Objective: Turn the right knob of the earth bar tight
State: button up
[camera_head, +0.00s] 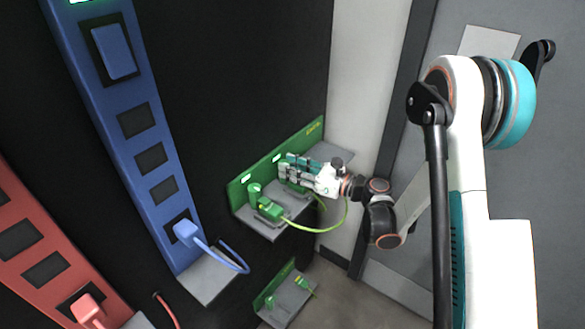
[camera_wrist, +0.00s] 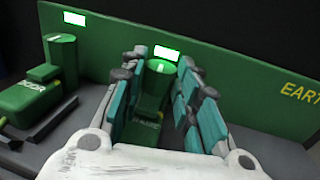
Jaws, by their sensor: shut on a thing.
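The green earth bar (camera_head: 237,187) stands at mid-height on the dark wall, with a grey shelf (camera_head: 243,213) along it. Its right knob (camera_wrist: 157,80) is a green cylinder with a white mark on top, seen in the wrist view between my fingers. My gripper (camera_wrist: 168,85) is around this knob and shut on it; in the head view my gripper (camera_head: 290,170) hides most of it. The left knob (camera_wrist: 62,57) is a similar green cylinder with a white mark, and it also shows in the head view (camera_head: 255,192). A white-lit indicator (camera_wrist: 166,53) sits behind the right knob.
A green plug (camera_head: 269,209) with a yellow-green cable (camera_head: 335,225) lies by the left knob. A blue panel (camera_head: 150,185) and a red panel (camera_head: 62,290) stand at the left. A lower grey shelf (camera_head: 287,305) carries green parts. A grey door (camera_head: 500,200) is behind my arm.

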jog(key=o, duration=0.8)
jog(key=shift+d, duration=0.1)
jog(key=v, duration=0.7)
jog(key=shift+s+d, duration=0.1)
jog(key=shift+d, duration=0.05)
